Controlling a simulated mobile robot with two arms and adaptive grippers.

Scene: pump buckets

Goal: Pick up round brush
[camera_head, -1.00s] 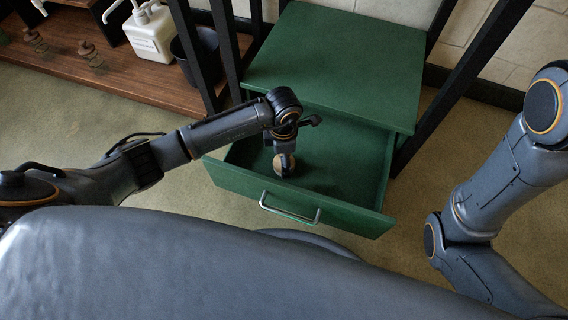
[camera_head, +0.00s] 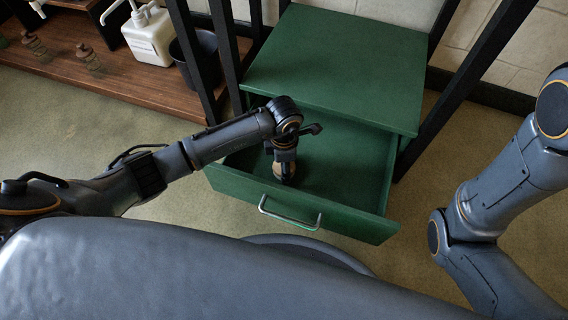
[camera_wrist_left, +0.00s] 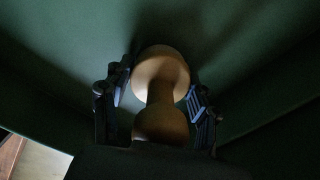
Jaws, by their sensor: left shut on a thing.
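The round brush (camera_wrist_left: 160,90) is a pale wooden piece with a round end and a narrower neck. It is in the open green drawer (camera_head: 335,222), and a bit of the brush (camera_head: 285,172) shows under my left gripper in the head view. My left gripper (camera_wrist_left: 158,100) reaches down into the drawer with one finger on each side of the brush, shut on it. Whether the brush touches the drawer floor I cannot tell. My right arm is at the right of the head view; its gripper is out of view.
The green cabinet top (camera_head: 340,65) stands behind the drawer, between black posts. A wooden shelf (camera_head: 120,80) at the upper left holds a white pump container (camera_head: 150,38), a dark bucket (camera_head: 195,55) and small brush-like items (camera_head: 90,60). Drawer walls surround my left gripper.

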